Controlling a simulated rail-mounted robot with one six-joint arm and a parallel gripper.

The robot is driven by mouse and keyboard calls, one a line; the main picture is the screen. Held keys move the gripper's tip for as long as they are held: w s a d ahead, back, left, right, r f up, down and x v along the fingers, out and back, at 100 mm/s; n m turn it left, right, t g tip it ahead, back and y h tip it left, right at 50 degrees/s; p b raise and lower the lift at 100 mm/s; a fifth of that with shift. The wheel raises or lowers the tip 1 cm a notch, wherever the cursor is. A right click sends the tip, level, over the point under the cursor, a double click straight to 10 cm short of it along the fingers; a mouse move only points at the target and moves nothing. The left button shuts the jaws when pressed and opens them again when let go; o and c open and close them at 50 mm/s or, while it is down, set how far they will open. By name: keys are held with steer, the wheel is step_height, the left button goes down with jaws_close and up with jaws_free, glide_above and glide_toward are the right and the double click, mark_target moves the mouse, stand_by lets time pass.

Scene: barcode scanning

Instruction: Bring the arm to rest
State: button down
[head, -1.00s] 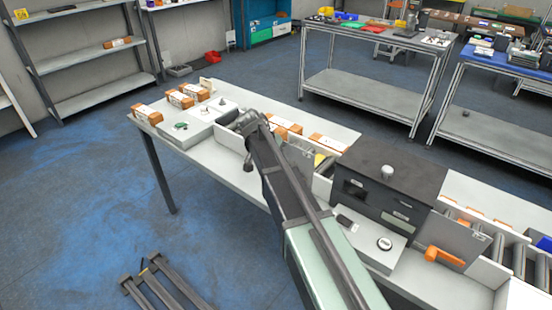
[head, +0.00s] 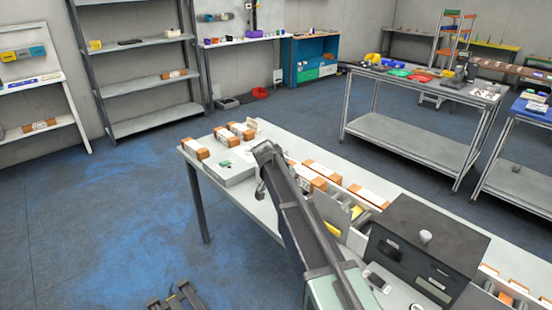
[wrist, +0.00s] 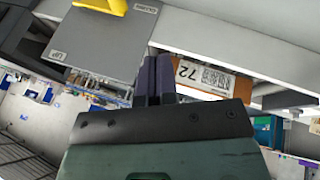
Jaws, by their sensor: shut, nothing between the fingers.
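My gripper shows in the wrist view (wrist: 156,78), with its two dark fingers together and nothing between them. Behind the fingertips in that view is an orange-and-white box (wrist: 207,76) marked 72 with a printed code; no contact can be made out. In the head view my arm reaches up from the bottom over the white table (head: 262,212). The fingers cannot be made out there.
Several orange-and-white boxes (head: 323,170) stand on the table. A dark cabinet (head: 425,245) stands at its right. A grey panel (wrist: 100,45) and a yellow part (wrist: 105,5) are close in the wrist view. Open floor (head: 110,225) lies left.

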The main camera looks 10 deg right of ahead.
steer(key=s+d+f+n+y, duration=0.1)
steer(key=s+n, duration=0.3)
steer(key=s, duration=1)
steer(key=s+d+f+n+y, duration=0.1)
steer(key=s+n+y, duration=0.2)
steer(key=s, duration=1.2)
steer(key=shift+s+d+n+y, duration=0.3)
steer(key=shift+d+n+y, duration=0.1)
steer(key=shift+y, duration=0.3)
